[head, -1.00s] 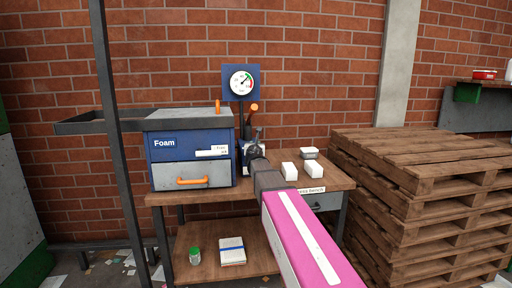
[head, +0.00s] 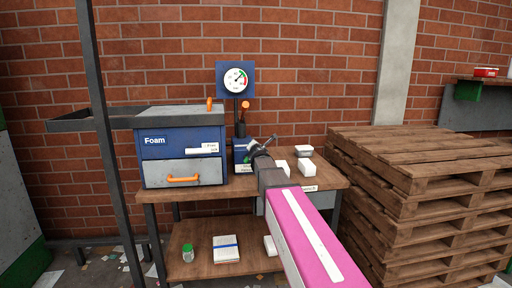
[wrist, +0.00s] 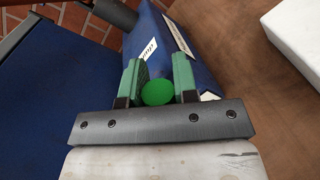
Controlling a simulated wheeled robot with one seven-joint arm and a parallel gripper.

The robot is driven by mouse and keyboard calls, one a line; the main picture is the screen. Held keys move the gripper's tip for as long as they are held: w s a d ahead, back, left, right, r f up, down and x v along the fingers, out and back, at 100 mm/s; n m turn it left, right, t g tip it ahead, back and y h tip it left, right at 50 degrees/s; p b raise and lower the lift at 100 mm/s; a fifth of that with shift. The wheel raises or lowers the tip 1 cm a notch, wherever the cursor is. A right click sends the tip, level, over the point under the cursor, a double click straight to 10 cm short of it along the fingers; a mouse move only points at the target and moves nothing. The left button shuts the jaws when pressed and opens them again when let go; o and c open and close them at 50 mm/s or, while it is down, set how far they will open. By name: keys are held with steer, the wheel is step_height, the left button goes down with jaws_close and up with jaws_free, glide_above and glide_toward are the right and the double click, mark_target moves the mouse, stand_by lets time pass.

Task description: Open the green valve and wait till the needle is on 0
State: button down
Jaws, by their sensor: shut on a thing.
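The green valve (wrist: 158,93) shows in the wrist view as a round green knob between the two fingers of my gripper (wrist: 157,85). My gripper is shut on it. In the head view my gripper (head: 262,146) is at the blue box (head: 240,147) on the bench, and my arm hides part of that box. The gauge (head: 236,80) is a white dial on a blue plate above. Its needle points up and to the right, near the green band, but the exact reading is too small to tell.
A blue Foam cabinet (head: 180,142) with an orange-handled drawer stands left of the box. White blocks (head: 306,170) lie on the wooden bench (head: 160,195) to the right. Stacked pallets (head: 420,200) stand to the right. A dark post (head: 105,150) is at left.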

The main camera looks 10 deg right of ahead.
steer(key=shift+d+f+m, duration=0.25)
steer(key=shift+m, duration=0.25)
steer(key=c, duration=0.9)
jaws_free()
steer(key=shift+s, duration=0.1)
steer(key=s, duration=0.3)
steer(key=s+a+r, duration=0.1)
steer(key=s, duration=0.6)
steer(key=shift+s+a+r, duration=0.2)
